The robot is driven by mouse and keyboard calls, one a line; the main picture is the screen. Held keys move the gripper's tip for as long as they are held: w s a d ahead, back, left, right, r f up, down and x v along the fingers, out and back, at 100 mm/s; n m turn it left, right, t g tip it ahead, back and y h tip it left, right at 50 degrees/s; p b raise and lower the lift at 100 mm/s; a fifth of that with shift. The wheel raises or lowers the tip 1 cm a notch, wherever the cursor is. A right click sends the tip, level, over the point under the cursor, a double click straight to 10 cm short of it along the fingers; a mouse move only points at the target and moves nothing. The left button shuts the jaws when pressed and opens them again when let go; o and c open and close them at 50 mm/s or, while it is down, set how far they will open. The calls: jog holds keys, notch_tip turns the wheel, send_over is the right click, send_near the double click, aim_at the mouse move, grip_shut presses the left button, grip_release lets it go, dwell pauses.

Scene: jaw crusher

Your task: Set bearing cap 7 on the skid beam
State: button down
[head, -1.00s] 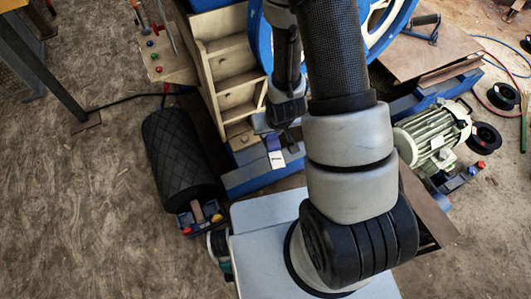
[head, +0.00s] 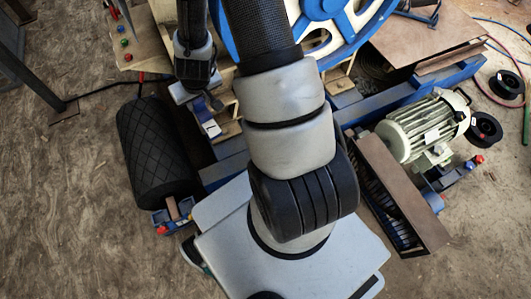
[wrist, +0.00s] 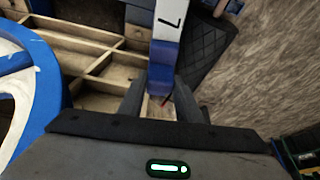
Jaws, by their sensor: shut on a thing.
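Bearing cap 7 is a white and blue block (wrist: 163,60) with a dark mark like an upside-down 7 on its white part. My gripper (wrist: 160,97) is shut on its blue end in the wrist view. In the head view the cap (head: 208,122) shows just below my gripper (head: 203,100), in front of the wooden compartments. The blue skid beam (head: 222,172) runs below and to the right of the cap, partly hidden by my arm. I cannot tell whether the cap touches anything beneath it.
A wooden compartment rack (wrist: 85,55) and a blue flywheel (head: 335,30) stand close by. A green motor (head: 418,125) is on the right. Open floor lies far left.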

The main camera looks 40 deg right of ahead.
jog(key=w+b, duration=0.1)
jog(key=w+f+b, duration=0.2)
jog(key=shift+w+a, duration=0.15)
jog(key=shift+w, duration=0.25)
jog(key=shift+w+f+b, duration=0.25)
jog(key=shift+w+b, duration=0.25)
jog(key=shift+b, duration=0.55)
jog(key=w+f+b, duration=0.1)
jog(key=b, duration=0.2)
jog(key=shift+w+f, duration=0.15)
jog(key=f+b, duration=0.1)
jog(key=b, duration=0.2)
jog(key=w+f+m+b, duration=0.1)
jog(key=b, duration=0.2)
jog(key=shift+w+a+f, duration=0.2)
jog(key=shift+w+a, duration=0.1)
jog(key=shift+a, duration=0.1)
jog(key=shift+s+d+f+m+g+h+b, duration=0.8)
jog(key=shift+f+m, duration=2.3)
jog(key=shift+f, duration=5.35)
jog(key=shift+s+d+f+m+g+h+b, duration=0.1)
jog(key=shift+d+f+m+g+h+b, duration=1.65)
jog(key=shift+f, duration=6.75)
jog(key=shift+s+d+f+m+g+y+b, duration=0.3)
jog(key=shift+d+f+m, duration=1.5)
jog(key=shift+f+m, duration=4.65)
notch_tip(320, 180, down, 4)
jog(key=n, duration=0.4)
jog(key=shift+s, duration=0.15)
